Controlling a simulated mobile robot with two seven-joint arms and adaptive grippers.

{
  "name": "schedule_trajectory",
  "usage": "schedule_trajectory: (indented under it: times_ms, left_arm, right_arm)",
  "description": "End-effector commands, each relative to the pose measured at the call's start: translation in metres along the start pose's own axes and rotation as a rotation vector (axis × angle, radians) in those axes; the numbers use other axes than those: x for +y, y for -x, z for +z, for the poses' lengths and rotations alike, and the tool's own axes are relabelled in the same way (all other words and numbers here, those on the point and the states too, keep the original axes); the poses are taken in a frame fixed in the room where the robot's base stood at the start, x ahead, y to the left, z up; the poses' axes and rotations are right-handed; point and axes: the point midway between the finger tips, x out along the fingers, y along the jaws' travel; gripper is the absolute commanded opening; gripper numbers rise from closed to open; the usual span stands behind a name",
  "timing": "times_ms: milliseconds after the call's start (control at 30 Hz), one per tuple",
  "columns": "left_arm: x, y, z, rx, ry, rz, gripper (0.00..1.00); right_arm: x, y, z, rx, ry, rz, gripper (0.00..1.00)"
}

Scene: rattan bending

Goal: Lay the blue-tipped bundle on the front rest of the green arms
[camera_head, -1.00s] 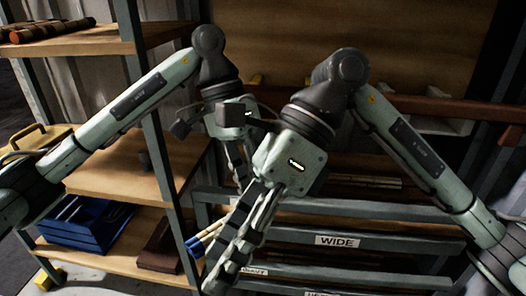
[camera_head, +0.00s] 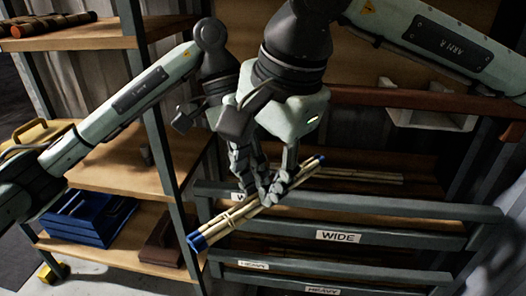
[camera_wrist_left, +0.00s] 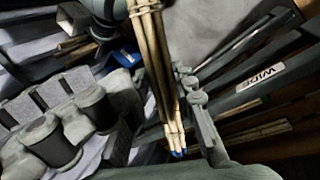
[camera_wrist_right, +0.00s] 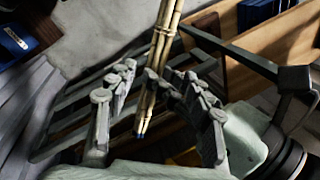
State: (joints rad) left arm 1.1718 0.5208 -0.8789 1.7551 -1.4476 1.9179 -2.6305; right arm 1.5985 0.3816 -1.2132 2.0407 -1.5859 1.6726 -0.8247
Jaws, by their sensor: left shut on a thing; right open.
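The blue-tipped bundle (camera_head: 232,222) is a few pale sticks tied together. It slants in front of the rack, blue end low left and the other end high right. It also shows in the left wrist view (camera_wrist_left: 152,60) and the right wrist view (camera_wrist_right: 165,40). My left gripper (camera_head: 243,180), partly hidden behind the right one, is shut on the bundle. My right gripper (camera_head: 272,188) is open close to the bundle; in its wrist view its fingers stand apart on either side of it. The grey-green rack bars (camera_head: 400,235) lie behind and below; I cannot tell which is the front rest.
The rack bars carry labels reading WIDE (camera_head: 338,236) and HEAVY. Other pale sticks (camera_head: 365,176) lie on the rack behind. A red-brown beam (camera_head: 425,103) crosses the back right.

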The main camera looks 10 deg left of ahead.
Motion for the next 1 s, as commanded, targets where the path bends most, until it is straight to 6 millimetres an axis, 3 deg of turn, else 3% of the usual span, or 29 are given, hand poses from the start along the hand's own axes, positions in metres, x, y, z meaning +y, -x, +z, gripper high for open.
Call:
schedule_trajectory:
  times_ms: [200,400,800,1000]
  left_arm:
    - [0.000,0.000,0.000,0.000,0.000,0.000,0.00]
    - [0.000,0.000,0.000,0.000,0.000,0.000,0.00]
    - [0.000,0.000,0.000,0.000,0.000,0.000,0.00]
    - [0.000,0.000,0.000,0.000,0.000,0.000,0.00]
  right_arm:
    - [0.001,-0.042,0.001,-0.003,0.000,0.002,0.51]
    - [0.000,-0.065,0.001,-0.002,0.000,0.001,0.51]
    - [0.000,-0.072,0.001,-0.002,-0.001,0.000,0.51]
    - [0.000,-0.072,0.001,-0.002,-0.001,0.000,0.27]
